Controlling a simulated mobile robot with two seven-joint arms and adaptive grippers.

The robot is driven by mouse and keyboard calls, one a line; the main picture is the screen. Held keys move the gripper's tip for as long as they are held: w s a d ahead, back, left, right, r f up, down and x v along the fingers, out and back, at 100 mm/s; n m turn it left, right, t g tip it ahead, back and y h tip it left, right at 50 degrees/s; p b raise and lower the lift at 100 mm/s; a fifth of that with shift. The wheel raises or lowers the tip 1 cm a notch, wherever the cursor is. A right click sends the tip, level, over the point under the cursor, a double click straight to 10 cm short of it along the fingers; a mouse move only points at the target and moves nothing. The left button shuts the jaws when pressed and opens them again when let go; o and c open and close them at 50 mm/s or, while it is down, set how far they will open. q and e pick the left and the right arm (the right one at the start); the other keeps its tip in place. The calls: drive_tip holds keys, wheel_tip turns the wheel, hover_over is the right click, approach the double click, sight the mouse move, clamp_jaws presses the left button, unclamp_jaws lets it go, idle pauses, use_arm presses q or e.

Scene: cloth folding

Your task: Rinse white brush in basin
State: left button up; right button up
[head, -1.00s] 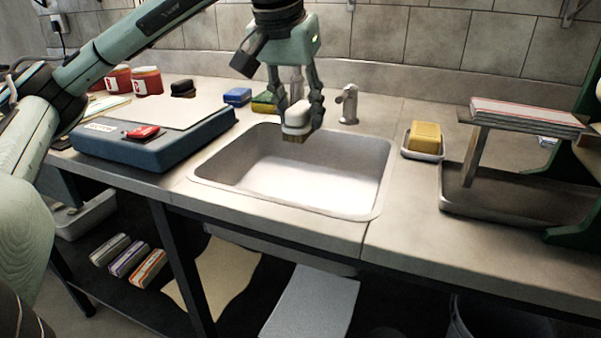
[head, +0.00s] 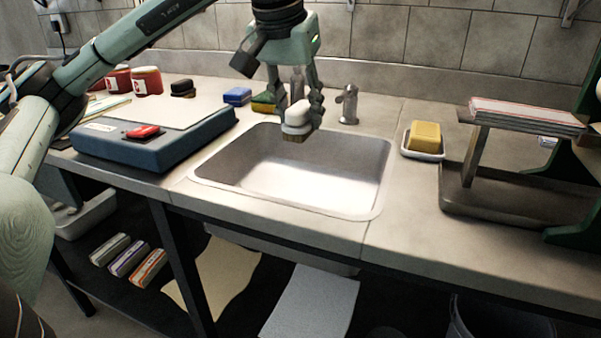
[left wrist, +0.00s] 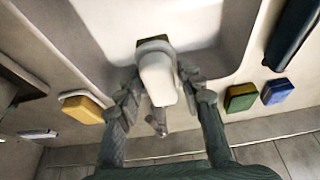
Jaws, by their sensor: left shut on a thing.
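The white brush (head: 297,117) has a white handle and brown bristles that point down. My left gripper (head: 298,108) is shut on the brush and holds it above the back of the basin (head: 290,182). In the left wrist view the white brush (left wrist: 158,78) sits between the two fingers of my left gripper (left wrist: 160,90), with the basin (left wrist: 110,40) beyond. The basin is a sink sunk in the counter, and its visible floor looks empty. My right gripper is not in view.
A faucet (head: 348,104) stands behind the basin. A yellow block (head: 425,135) sits in a white dish to the right. A blue case (head: 160,145) lies left, with a red item (head: 143,131) on it. A metal tray (head: 515,200) stands far right. The counter's front strip is clear.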

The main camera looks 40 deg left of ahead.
sight(303, 104)
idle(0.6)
use_arm(q)
wheel_tip(303, 104, up, 4)
drive_tip(key=p, duration=0.3)
idle(0.8)
